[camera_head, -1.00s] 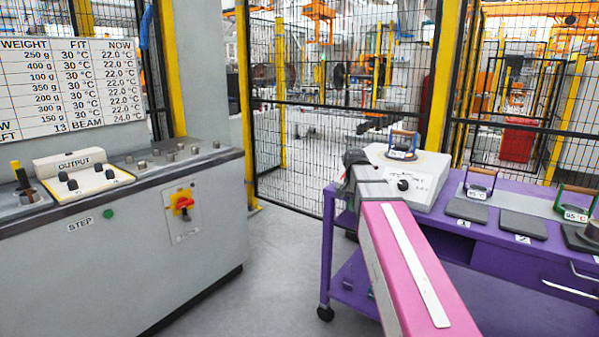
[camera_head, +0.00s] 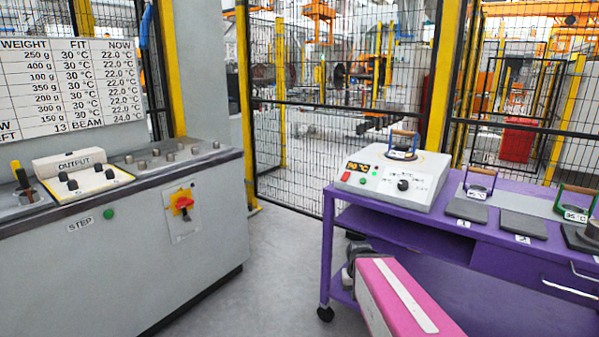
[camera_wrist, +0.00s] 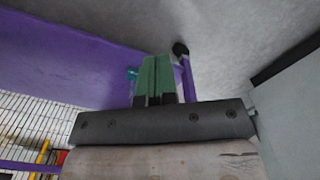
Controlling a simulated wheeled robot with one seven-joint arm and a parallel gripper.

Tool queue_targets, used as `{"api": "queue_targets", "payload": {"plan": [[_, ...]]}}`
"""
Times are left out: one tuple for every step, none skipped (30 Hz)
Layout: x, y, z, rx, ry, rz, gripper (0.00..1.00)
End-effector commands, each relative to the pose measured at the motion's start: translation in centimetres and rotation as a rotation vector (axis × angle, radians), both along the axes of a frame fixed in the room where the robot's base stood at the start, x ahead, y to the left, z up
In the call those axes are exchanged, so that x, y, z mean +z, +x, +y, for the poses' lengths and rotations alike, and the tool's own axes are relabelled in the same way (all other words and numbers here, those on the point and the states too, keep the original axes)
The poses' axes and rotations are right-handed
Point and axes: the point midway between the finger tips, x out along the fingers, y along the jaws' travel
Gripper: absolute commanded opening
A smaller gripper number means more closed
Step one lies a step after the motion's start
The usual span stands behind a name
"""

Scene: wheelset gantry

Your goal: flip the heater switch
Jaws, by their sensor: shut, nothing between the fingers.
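The heater (camera_head: 392,180) is a white box on the left end of the purple cart. I cannot tell the switch's position at this size. A block with a wooden handle (camera_head: 403,142) stands on the heater's top. My gripper (camera_wrist: 156,62) shows its green fingers closed together and empty in the wrist view. In the head view my pink arm is low in front of the cart, below the heater; the fingertips are hidden there.
The purple cart (camera_head: 395,232) also bears dark pads and handled blocks to the right. A grey control cabinet (camera_head: 120,240) with an output box (camera_head: 83,180) and red-yellow rotary switch (camera_head: 182,204) stands left. Grey floor is free between them. Mesh fencing stands behind.

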Motion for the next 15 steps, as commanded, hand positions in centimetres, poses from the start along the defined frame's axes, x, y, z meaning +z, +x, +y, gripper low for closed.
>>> {"api": "queue_targets", "payload": {"plan": [[-0.1,-0.2,0.0,0.003,0.000,0.000,0.00],[-0.2,-0.2,0.0,0.005,0.000,-0.001,0.00],[-0.2,-0.2,0.0,0.005,0.000,-0.001,0.00],[-0.2,-0.2,0.0,0.006,0.000,-0.001,0.00],[-0.2,-0.2,0.0,0.005,0.000,-0.001,0.00],[-0.2,-0.1,0.0,0.005,0.000,-0.001,0.00],[-0.2,-0.1,0.0,0.005,0.000,-0.001,0.00],[-0.2,-0.1,0.0,0.005,0.000,-0.001,0.00],[-0.2,-0.1,0.0,0.005,0.000,-0.001,0.00],[-0.1,-0.1,0.0,0.005,0.000,-0.001,0.00],[-0.1,0.0,0.0,0.007,0.000,-0.002,0.00],[0.0,0.2,0.0,0.010,0.001,-0.003,0.00],[0.2,0.5,0.0,0.015,0.002,-0.005,0.00],[0.3,0.8,0.0,0.020,0.002,-0.007,0.00],[0.7,1.4,0.0,0.029,0.004,-0.011,0.00]]}}
